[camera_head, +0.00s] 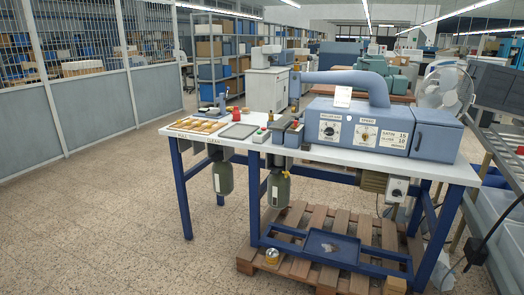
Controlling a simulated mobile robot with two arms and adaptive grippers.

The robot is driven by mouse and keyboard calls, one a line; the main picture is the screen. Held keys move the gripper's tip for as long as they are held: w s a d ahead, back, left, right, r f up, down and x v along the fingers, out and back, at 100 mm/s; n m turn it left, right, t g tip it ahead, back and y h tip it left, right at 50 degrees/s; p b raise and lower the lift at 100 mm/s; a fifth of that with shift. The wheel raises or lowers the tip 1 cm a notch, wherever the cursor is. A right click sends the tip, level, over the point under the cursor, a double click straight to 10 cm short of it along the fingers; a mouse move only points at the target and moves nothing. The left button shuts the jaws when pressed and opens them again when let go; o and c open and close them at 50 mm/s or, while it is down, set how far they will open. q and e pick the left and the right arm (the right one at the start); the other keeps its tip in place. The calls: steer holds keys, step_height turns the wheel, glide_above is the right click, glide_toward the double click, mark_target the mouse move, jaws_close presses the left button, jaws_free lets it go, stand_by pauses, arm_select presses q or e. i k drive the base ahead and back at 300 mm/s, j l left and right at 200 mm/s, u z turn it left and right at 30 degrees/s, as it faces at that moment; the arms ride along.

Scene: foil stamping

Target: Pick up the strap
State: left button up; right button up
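Several small tan pieces (202,125) lie on a tray at the left end of a white-topped workbench (330,154). They may be straps, but they are too small to tell one from another. An empty-looking grey tray (239,131) lies just to their right. Neither of my grippers shows in the head view, and nothing is held in sight.
A blue machine (385,128) with dials fills the bench's right side. Small blue machines (285,131) stand mid-bench. Green canisters (222,177) hang below. A wooden pallet (258,248) lies underneath. Speckled floor (110,220) is open at left, before a mesh partition (90,97).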

mark_target(189, 124)
steer(key=i+u, duration=0.3)
steer(key=i, duration=1.4)
